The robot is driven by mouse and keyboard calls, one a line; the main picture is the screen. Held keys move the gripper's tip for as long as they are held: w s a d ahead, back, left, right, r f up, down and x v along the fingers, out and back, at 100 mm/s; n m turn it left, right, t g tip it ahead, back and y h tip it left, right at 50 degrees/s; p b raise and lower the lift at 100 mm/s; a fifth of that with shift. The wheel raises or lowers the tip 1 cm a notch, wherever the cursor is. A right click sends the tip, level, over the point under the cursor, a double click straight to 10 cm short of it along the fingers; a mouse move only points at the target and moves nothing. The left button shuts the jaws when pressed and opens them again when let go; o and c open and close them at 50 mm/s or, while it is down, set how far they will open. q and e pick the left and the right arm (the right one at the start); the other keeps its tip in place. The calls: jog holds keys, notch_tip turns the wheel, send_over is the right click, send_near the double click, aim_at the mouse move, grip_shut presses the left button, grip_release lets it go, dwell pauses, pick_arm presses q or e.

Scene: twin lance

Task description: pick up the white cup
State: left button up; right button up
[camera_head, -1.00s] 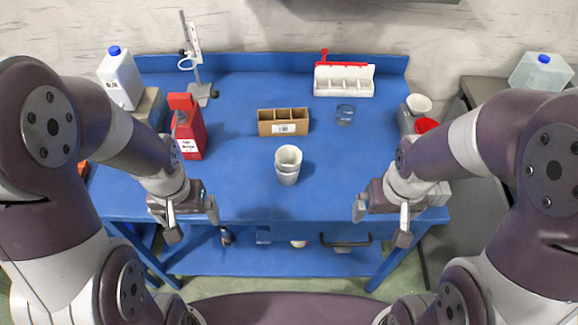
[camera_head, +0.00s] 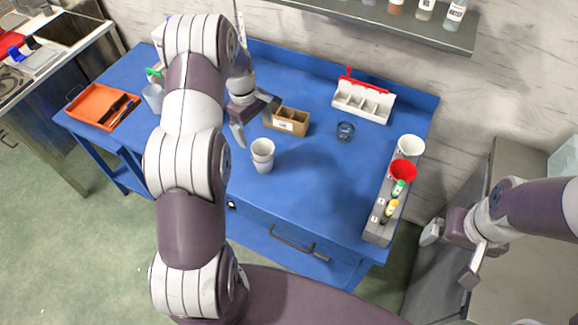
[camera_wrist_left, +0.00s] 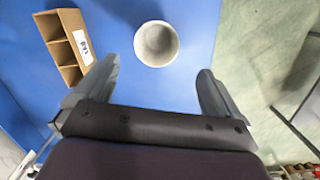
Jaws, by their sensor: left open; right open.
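A white cup (camera_head: 262,150), which looks like two nested cups, stands upright on the blue table (camera_head: 310,190) near its front edge. My left gripper (camera_head: 256,121) is open and empty, just behind the cup in the head view. In the left wrist view the cup's round mouth (camera_wrist_left: 156,43) shows beyond the open fingertips (camera_wrist_left: 157,70), between their lines and apart from both. My right gripper (camera_head: 452,254) is open and empty, off the table's right side. Another white cup (camera_head: 411,147) sits on the grey rack at the right.
A white divided caddy (camera_head: 362,102) is at the back. The grey rack (camera_head: 378,232) lines the right edge. An orange tray (camera_head: 100,106) is far left.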

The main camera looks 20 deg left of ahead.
pick_arm(q)
jog(key=n+p, duration=0.1)
jog(key=p, duration=0.2)
send_over(262, 154)
jog(key=s, duration=0.2)
jog(key=f, duration=0.7)
jog(key=shift+s+d, duration=0.2)
jog(key=shift+d, duration=0.2)
jog(key=shift+d+f, duration=0.15)
jog(key=shift+f, duration=0.15)
jog(key=f+p, duration=0.2)
jog(key=f, duration=0.2)
jog(key=shift+w+f, duration=0.15)
jog(key=shift+w, duration=0.05)
jog(key=shift+f, duration=0.3)
jog(key=shift+w+d, duration=0.1)
jog(key=shift+d, duration=0.05)
jog(key=c, duration=1)
pick_arm(e)
jog(key=r, duration=0.3)
jog(key=a+r, duration=0.1)
jog(key=r, duration=0.1)
jog(key=shift+s+r, duration=0.1)
jog(key=shift+r, duration=0.15)
